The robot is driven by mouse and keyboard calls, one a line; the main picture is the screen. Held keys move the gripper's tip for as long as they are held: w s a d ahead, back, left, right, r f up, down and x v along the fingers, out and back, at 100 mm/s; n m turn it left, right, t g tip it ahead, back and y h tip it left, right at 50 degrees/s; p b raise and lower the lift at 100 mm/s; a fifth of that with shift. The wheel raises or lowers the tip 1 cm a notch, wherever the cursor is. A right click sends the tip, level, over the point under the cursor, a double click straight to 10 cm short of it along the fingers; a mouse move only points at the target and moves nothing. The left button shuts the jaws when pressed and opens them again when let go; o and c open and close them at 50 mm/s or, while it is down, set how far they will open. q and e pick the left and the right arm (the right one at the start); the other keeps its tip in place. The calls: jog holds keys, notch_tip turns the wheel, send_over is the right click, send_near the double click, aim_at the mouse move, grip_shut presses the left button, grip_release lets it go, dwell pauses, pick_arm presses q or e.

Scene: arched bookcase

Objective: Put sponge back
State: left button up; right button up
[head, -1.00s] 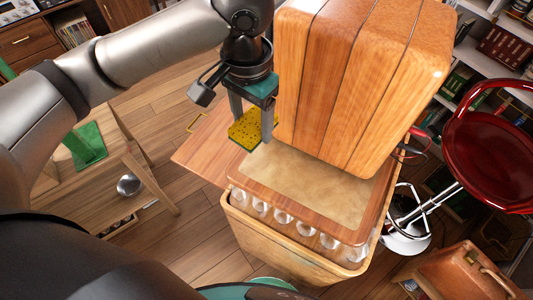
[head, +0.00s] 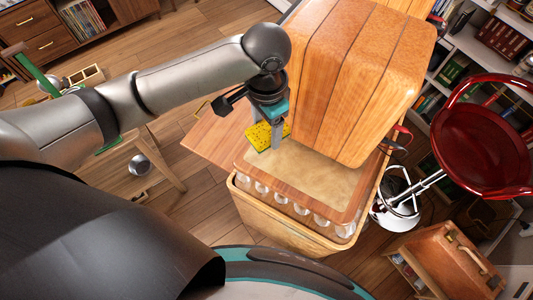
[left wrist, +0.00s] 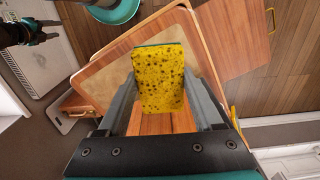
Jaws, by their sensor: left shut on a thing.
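The sponge (head: 259,137) is a yellow block with dark speckles and a green backing. My left gripper (head: 269,137) is shut on it, and in the left wrist view the sponge (left wrist: 159,82) sits between the two grey fingers. It is at the left rear edge of the beige-topped wooden case (head: 318,186), beside the tall wooden block-like part. I cannot tell whether it touches the top. A dark gripper, apparently my right one (left wrist: 28,32), is at the upper left of the left wrist view; its jaws are unclear.
The tall slatted wooden part (head: 352,75) stands close right of my left gripper. A wooden flap (head: 215,137) sticks out at left. Glass jars line the case's front. A red stool (head: 478,150), a brown case (head: 440,262) and bookshelves are at right. Floor shows at left.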

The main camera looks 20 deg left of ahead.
aim_at(267, 161)
pick_arm(q)
notch_tip(267, 161, down, 13)
jog(key=shift+r+b, duration=0.2)
jog(key=shift+b, duration=0.3)
jog(key=shift+f, duration=0.15)
jog(key=o, duration=1.3)
notch_tip(267, 161, up, 12)
jog(key=shift+r+p, duration=0.2)
jog(key=shift+p, duration=0.4)
